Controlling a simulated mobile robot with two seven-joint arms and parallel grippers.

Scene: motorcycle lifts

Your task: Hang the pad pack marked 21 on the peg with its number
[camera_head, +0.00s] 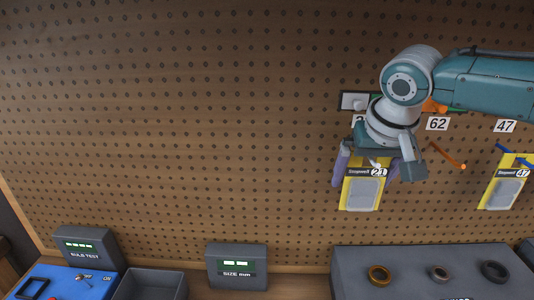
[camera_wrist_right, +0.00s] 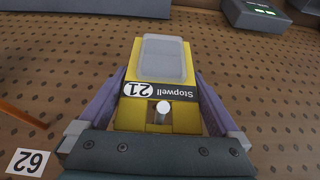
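The yellow pad pack marked 21 (camera_head: 361,193) hangs upright against the pegboard, below a number label (camera_head: 356,118) mostly hidden by my arm. The right wrist view shows the pack (camera_wrist_right: 160,62) with a pale round peg tip (camera_wrist_right: 162,107) showing in the opening beside its number band. My right gripper (camera_head: 375,168) is at the pack's upper part. Its two fingers stand at either side of the pack, close to its edges, and look spread; any contact is hard to make out. My left gripper is in neither view.
The label 62 (camera_head: 437,124) has a bare orange peg (camera_head: 449,155) beneath it. A pack marked 47 (camera_head: 507,185) hangs at right under its label (camera_head: 505,126). Below stand a grey tray with rings (camera_head: 410,257), a size display box (camera_head: 236,265) and a bulb test box (camera_head: 85,246). The left board is clear.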

